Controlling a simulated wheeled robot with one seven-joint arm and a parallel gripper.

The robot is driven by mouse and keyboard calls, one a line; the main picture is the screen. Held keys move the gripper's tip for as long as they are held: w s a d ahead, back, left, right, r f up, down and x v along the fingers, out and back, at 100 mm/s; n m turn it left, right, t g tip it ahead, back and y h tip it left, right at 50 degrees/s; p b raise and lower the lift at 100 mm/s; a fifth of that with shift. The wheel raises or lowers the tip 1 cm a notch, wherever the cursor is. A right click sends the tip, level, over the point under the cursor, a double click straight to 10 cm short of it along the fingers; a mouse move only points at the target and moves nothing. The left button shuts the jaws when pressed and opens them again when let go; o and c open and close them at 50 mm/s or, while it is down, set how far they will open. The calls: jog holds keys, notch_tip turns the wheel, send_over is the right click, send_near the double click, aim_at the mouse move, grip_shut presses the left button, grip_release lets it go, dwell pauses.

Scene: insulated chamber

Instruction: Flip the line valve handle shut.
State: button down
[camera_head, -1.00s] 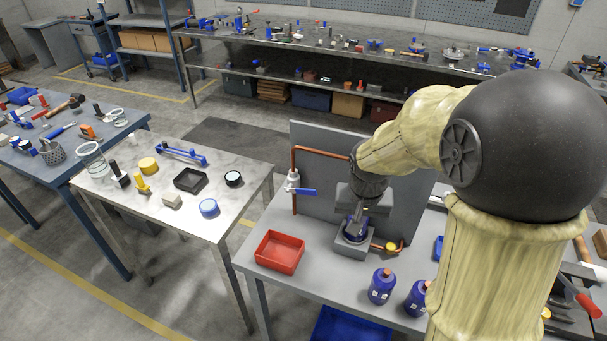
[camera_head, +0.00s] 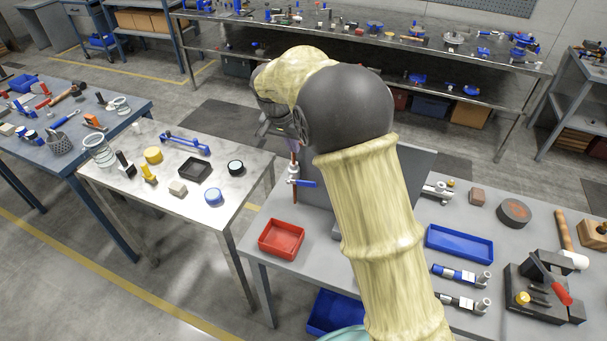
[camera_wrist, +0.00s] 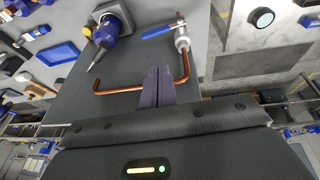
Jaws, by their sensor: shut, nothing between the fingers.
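The line valve has a white body (camera_head: 293,170) on a vertical copper pipe, with a blue handle (camera_head: 306,184) sticking out to the right, across the pipe. In the wrist view the blue handle (camera_wrist: 157,32) and white body (camera_wrist: 182,43) lie beyond my fingertips. My gripper (camera_wrist: 158,70) is shut and empty, its two fingers side by side. A gap shows in the picture between the fingertips and the handle; I see no contact. In the head view my gripper (camera_head: 293,146) is above the valve, partly hidden by my arm.
The copper pipe (camera_wrist: 120,90) bends along the grey panel (camera_wrist: 85,70). A blue device with a pointed tip (camera_wrist: 112,22) stands near the panel. A red tray (camera_head: 282,239) sits on the bench below the valve. A blue tray (camera_head: 460,244) lies right of my arm.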

jog(key=p, duration=0.5)
send_over(300, 183)
notch_tip(300, 183, down, 12)
jog(key=shift+s+d+f, duration=0.5)
jog(key=shift+d+f, duration=0.1)
jog(key=shift+f, duration=0.05)
